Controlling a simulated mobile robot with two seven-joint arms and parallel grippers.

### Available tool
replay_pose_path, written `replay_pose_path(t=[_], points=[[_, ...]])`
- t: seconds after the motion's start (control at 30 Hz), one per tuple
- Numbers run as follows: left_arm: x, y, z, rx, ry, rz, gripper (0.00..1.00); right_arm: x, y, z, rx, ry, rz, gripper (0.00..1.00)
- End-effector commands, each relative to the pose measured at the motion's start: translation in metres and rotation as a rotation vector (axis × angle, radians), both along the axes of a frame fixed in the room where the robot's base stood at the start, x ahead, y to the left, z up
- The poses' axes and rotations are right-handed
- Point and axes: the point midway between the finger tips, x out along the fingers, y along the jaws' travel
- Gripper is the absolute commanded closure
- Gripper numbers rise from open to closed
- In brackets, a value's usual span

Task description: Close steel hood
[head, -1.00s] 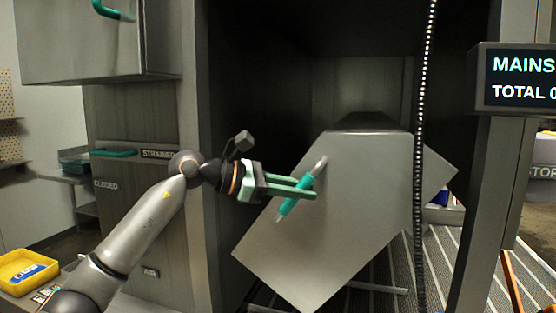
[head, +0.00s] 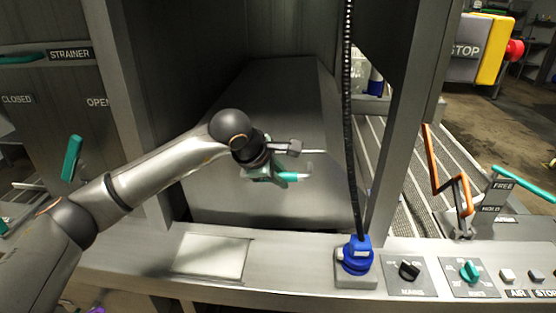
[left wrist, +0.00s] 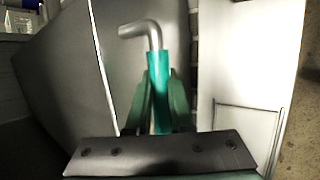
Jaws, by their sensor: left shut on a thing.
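The steel hood (head: 285,100) is a grey sheet-metal cover inside the tall frame, with its lower part down near the front ledge. Its teal handle (head: 296,177) is near its lower front, partly hidden by my gripper. My left gripper (head: 278,177) is at this handle, its fingers around it. In the left wrist view the handle (left wrist: 159,75), with a bent bare steel end, stands between the two green fingers, and the hood's grey face (left wrist: 70,75) is behind at left. My right gripper does not show.
A front ledge (head: 140,262) with a pale plate (head: 212,257) runs below the hood. A black cable (head: 350,130) rises from a blue connector (head: 357,254) right of the hood. Knobs (head: 470,271) and an orange lever (head: 440,175) are farther right.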

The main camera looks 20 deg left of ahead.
Motion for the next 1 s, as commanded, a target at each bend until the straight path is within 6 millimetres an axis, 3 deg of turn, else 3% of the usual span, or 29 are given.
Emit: replay_pose_path(t=[0.3,0.77,0.8,1.0], points=[[0.0,0.001,-0.025,0.09,0.017,-0.003,1.0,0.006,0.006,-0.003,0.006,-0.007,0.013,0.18],[-0.001,0.003,-0.032,0.109,0.03,-0.002,1.0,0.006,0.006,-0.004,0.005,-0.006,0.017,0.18],[-0.001,0.003,-0.032,0.109,0.03,-0.002,0.79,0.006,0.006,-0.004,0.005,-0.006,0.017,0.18],[-0.001,0.003,-0.031,0.108,0.028,-0.001,0.57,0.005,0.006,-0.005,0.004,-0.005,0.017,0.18]])
